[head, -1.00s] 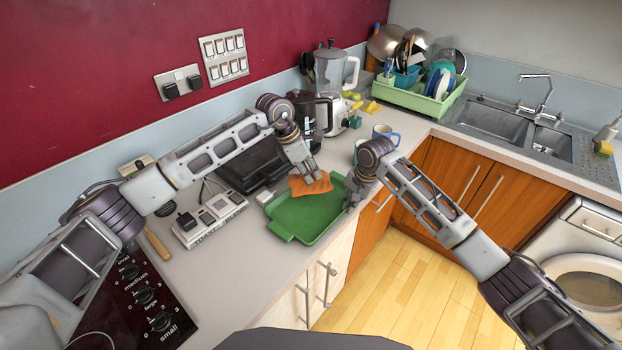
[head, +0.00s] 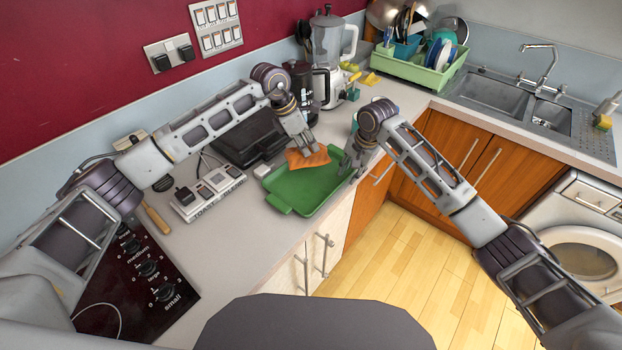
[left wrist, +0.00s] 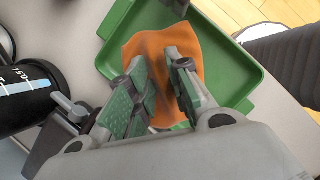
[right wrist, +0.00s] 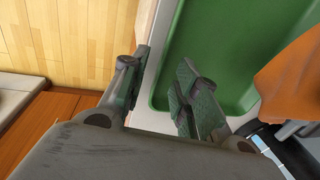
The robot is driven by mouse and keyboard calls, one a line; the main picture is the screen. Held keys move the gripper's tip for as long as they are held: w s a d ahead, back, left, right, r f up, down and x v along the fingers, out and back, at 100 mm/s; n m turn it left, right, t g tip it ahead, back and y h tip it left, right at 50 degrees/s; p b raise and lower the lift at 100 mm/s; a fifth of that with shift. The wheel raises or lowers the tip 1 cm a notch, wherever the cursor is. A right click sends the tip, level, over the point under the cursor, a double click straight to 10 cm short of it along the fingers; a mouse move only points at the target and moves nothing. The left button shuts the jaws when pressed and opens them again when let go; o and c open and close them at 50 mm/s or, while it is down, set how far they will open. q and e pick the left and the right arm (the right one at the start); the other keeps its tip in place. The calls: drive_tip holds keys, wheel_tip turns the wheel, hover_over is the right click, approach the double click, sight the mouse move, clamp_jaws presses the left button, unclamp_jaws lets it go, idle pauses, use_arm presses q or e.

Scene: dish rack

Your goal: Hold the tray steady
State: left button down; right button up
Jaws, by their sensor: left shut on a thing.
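The green tray (head: 305,192) lies flat on the counter near its front edge; it also shows in the left wrist view (left wrist: 238,84) and the right wrist view (right wrist: 212,45). An orange cloth (head: 308,158) lies at its far left part. My left gripper (head: 308,148) points down over the tray and is shut on the cloth, which bunches around the fingers in the left wrist view (left wrist: 205,45). My right gripper (right wrist: 158,92) is open at the tray's right side, fingers apart near the rim. I cannot tell whether it touches the rim.
A black appliance (head: 250,138) and a white toaster-blender switch box (head: 208,196) stand left of the tray. A blender (head: 328,55), a green dish rack (head: 405,70) and the sink (head: 490,92) are behind. A hob (head: 135,265) is at the front left.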

wheel_tip(320, 180, up, 9)
drive_tip(key=s+d, duration=0.1)
drive_tip(key=shift+d+r, duration=0.2)
drive_tip(key=shift+d, duration=0.05)
idle(0.3)
drive_tip(key=shift+s+f, duration=0.1)
drive_tip(key=shift+s, duration=0.05)
idle(0.4)
